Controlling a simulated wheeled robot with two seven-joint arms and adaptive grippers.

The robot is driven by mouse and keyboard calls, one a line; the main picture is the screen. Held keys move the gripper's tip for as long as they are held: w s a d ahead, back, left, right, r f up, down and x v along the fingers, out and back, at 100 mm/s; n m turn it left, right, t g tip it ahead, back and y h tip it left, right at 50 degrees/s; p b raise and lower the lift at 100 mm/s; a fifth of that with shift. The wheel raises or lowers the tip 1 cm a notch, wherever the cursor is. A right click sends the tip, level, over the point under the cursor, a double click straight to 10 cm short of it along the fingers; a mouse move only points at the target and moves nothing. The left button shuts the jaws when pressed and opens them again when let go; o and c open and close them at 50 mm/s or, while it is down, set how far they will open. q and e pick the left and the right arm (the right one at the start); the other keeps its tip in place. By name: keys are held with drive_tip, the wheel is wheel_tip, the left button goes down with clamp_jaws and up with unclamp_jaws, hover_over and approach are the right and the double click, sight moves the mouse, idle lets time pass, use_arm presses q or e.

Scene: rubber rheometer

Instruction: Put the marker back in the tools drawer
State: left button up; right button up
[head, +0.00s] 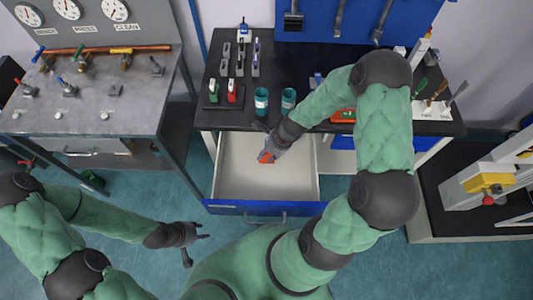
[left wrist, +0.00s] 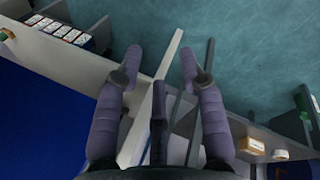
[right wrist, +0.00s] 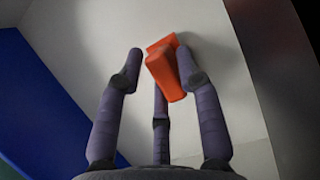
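The orange-red object, which looks like the marker (head: 265,157), is inside the open, pale drawer (head: 235,187) with a blue front. In the right wrist view the orange piece (right wrist: 165,68) shows against the drawer's pale floor. My right gripper (head: 270,153) reaches into the drawer; its fingers (right wrist: 160,62) are spread on both sides of the piece, with a gap at the left fingertip. Whether the right finger touches it, or whether the piece rests on the floor, I cannot tell. My left gripper (head: 200,237) is open and empty, left of the drawer front.
The dark worktop (head: 330,70) above the drawer carries teal cups (head: 261,101), a black stand (head: 222,97) and several small tools. A grey gauge bench (head: 80,105) stands to the left. A machine with a yellow part (head: 490,183) is at the right.

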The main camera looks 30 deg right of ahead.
drive_tip(key=shift+o, duration=0.4)
drive_tip(key=shift+r, duration=0.15)
drive_tip(key=p+v, duration=0.5)
drive_tip(key=v, duration=0.7)
